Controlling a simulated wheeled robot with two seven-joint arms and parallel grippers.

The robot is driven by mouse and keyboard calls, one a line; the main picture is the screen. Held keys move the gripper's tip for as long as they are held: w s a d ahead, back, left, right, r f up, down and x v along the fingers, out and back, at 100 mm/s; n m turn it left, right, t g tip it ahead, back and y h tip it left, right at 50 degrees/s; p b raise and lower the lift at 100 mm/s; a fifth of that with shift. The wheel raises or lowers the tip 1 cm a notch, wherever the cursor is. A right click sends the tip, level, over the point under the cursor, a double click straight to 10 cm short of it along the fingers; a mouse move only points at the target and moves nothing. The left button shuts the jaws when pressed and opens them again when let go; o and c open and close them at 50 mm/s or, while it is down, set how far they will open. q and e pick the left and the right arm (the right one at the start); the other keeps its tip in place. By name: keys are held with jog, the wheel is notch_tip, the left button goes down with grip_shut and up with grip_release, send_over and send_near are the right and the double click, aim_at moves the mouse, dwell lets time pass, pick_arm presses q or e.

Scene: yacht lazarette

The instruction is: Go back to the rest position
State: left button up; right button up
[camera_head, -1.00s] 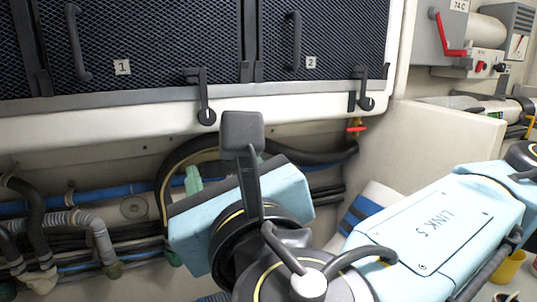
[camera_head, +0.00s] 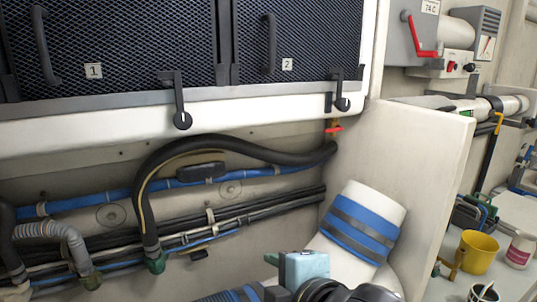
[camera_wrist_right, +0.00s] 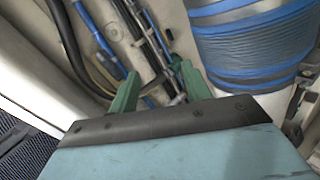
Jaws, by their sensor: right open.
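My right gripper (camera_head: 276,258) shows at the bottom of the head view, low in front of the pipe wall. Its light blue body and a bit of green finger are in sight. In the right wrist view its two green fingers (camera_wrist_right: 158,88) stand apart with nothing held between them. Behind them are dark and blue pipes (camera_wrist_right: 150,45), and I cannot tell how far off these are. My left gripper is in neither view.
Mesh lockers with latch handles (camera_head: 182,120) hang above. A black hose (camera_head: 240,147) runs along the wall. A yellow bucket (camera_head: 477,252) stands at the right beyond a white partition (camera_head: 432,165).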

jog(key=s+d+f+m+g+h, duration=0.2)
jog(key=s+d+f+m, duration=0.45)
jog(key=f, duration=0.25)
jog(key=s+d+f+m+g+h, duration=0.2)
jog(key=s+d+f+m+g, duration=0.1)
jog(key=s+d+f+m, duration=0.45)
jog(key=s+d+f+m+g+h, duration=0.1)
jog(key=s+d+f+m+g, duration=0.1)
jog(key=s+d+f+m, duration=0.65)
notch_tip(320, 180, down, 31)
jog(key=w+a+n+g+b, duration=0.2)
jog(key=n+b, duration=0.2)
jog(key=s+d+f+b, duration=0.3)
jog(key=s+f, duration=1.2)
jog(key=f, duration=0.2)
jog(key=shift+s+d+f+g+h, duration=0.15)
jog(key=shift+s+f+g+h, duration=0.15)
jog(key=shift+g, duration=0.1)
